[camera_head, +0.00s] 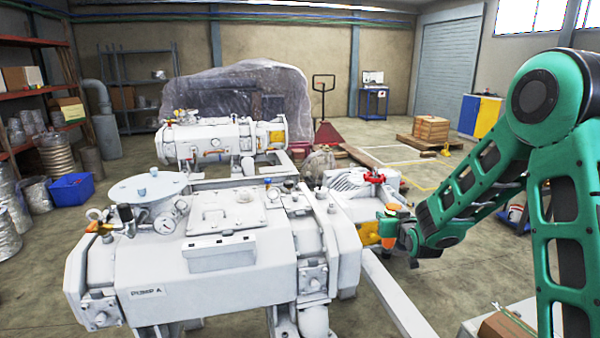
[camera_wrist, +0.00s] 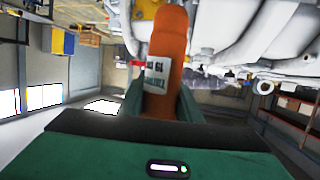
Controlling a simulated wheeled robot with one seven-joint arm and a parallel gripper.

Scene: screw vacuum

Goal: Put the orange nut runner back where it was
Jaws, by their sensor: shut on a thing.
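The orange nut runner (camera_wrist: 170,40) stands between the two fingers of my gripper (camera_wrist: 162,98) in the wrist view, with a white printed label on its body. My gripper is shut on it. In the head view my gripper (camera_head: 392,228) is at the right end of the pump, with a small orange part of the nut runner (camera_head: 397,211) showing above it.
The large grey pump marked PUMP A (camera_head: 190,270) fills the left and middle. A red valve handwheel (camera_head: 374,178) is close behind my gripper. A grey rail (camera_head: 395,295) runs below it. A bench with a brown box (camera_head: 505,327) is at the lower right. Open floor lies between.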

